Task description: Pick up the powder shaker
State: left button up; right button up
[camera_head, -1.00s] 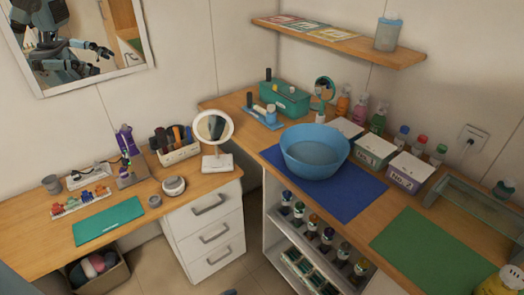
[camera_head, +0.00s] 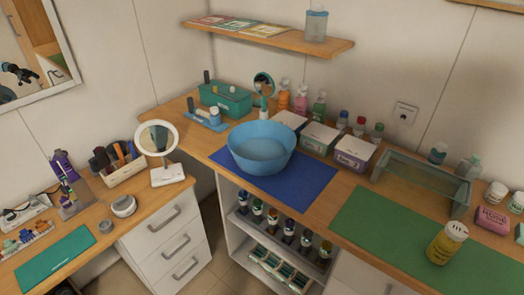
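The likely powder shaker is a yellow bottle with a pale, dotted lid (camera_head: 446,243). It stands upright on the green mat (camera_head: 385,232) at the right of the counter in the head view. Its whole body shows and nothing covers it. Neither of my grippers shows in front of the counter.
A blue basin (camera_head: 261,148) stands on a blue mat (camera_head: 308,194) left of the green mat. A glass-sided rack (camera_head: 420,187) stands behind the green mat. A pink package (camera_head: 492,219) and white-lidded jars are at the far right. The mat left of the shaker is bare.

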aim_at(442, 248)
jog(key=z, duration=1.5)
jog(key=j, duration=0.2)
